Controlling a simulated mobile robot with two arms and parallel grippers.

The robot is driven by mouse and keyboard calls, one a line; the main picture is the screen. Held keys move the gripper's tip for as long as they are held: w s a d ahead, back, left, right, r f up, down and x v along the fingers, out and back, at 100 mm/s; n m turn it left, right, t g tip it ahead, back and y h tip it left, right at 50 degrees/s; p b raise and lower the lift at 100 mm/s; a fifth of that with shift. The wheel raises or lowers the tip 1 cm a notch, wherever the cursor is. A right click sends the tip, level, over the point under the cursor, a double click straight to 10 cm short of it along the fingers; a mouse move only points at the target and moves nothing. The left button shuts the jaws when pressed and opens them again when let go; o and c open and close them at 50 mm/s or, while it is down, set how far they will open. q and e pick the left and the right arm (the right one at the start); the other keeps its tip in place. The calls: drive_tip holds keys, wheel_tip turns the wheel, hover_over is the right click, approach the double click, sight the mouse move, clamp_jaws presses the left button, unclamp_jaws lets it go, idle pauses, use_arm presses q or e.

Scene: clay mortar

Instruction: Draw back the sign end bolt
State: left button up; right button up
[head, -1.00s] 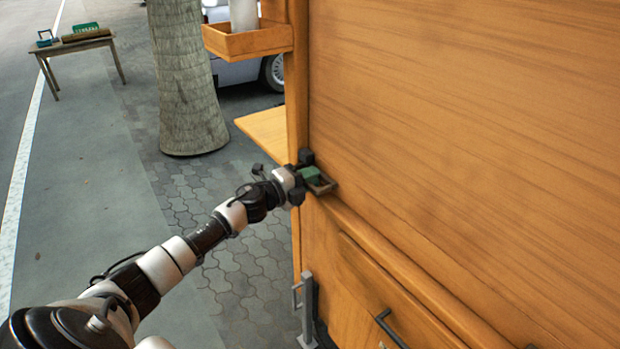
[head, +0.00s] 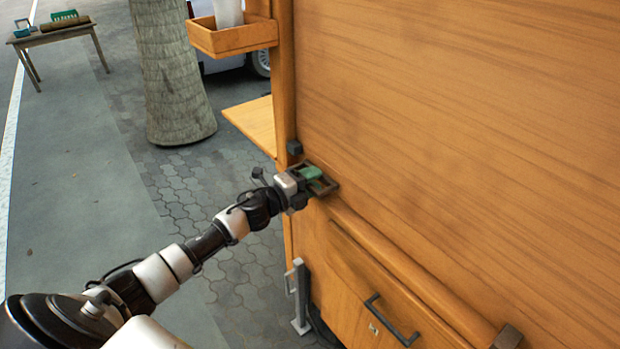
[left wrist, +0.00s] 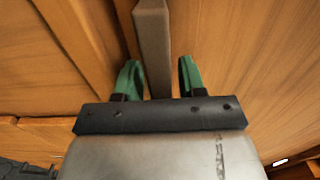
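The bolt's handle looks like a flat grey-brown rectangular loop (head: 329,186) on the edge of the wooden stand, low on the big sloping panel. My left gripper (head: 312,174), with green fingers, is at this loop. In the left wrist view, a grey-brown bar (left wrist: 152,45) stands between the two green fingers of the left gripper (left wrist: 160,78). The fingers are apart, with a narrow gap beside the bar, so they straddle it without clamping. The rest of the bolt is hidden by the gripper. My right gripper is not in view.
A dark block (head: 295,147) sits on the corner post just above the gripper; another (head: 508,337) is at the lower right. A drawer handle (head: 392,320) and a grey upright bracket (head: 300,297) are below. A side shelf (head: 252,122) juts out behind. Open pavement lies left.

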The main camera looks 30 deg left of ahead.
use_arm(q)
drive_tip(key=shift+a, duration=0.1)
drive_tip(key=shift+b+v, duration=0.55)
drive_tip(key=shift+v, duration=4.8)
